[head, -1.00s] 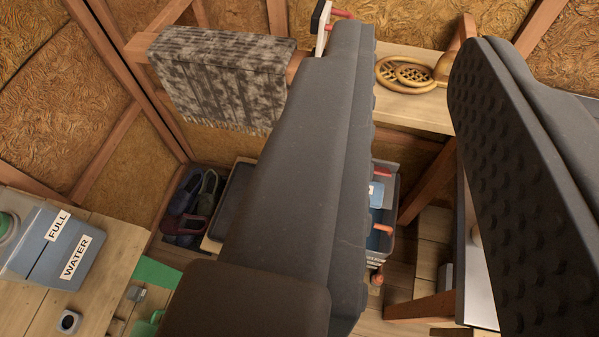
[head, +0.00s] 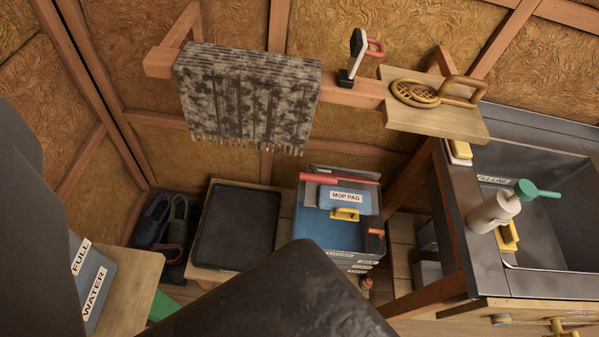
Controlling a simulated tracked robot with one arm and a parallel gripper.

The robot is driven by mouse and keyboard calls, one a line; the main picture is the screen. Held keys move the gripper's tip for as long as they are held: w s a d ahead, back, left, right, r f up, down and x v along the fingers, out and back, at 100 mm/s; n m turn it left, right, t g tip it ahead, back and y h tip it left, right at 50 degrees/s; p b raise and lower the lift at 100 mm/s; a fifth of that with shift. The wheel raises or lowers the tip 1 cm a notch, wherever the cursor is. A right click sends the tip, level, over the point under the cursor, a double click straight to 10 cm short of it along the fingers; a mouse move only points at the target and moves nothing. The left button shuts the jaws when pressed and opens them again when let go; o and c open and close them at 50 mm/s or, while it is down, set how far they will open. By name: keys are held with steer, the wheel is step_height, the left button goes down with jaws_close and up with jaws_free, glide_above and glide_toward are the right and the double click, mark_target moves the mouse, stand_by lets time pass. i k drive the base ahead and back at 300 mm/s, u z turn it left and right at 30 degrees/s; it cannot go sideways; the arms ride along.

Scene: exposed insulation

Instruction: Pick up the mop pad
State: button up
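A blue-grey flat piece labelled MOP PAD (head: 345,197) rests at the top of a blue bin (head: 347,236) on the floor, right of centre. A yellow handle shows at its lower edge, and a red bar lies along its upper edge. Large dark parts of my gripper (head: 290,295) fill the bottom middle, and another dark shape of mine is at the left edge. They are well apart from the labelled piece, nearer the camera. I see nothing held, and the fingertips cannot be made out. The bin's inside is partly hidden.
A black tray (head: 235,229) lies left of the bin, with shoes (head: 165,222) beyond it. A mottled grey cloth (head: 246,92) hangs on a rail above. A sink (head: 545,190) with a bottle (head: 493,212) stands right. A water box (head: 90,280) is at lower left.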

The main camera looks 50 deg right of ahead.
mark_target(346, 204)
steer(key=u, duration=0.85)
steer(key=k, duration=2.1)
steer(key=z, duration=1.45)
steer(key=i, duration=1.3)
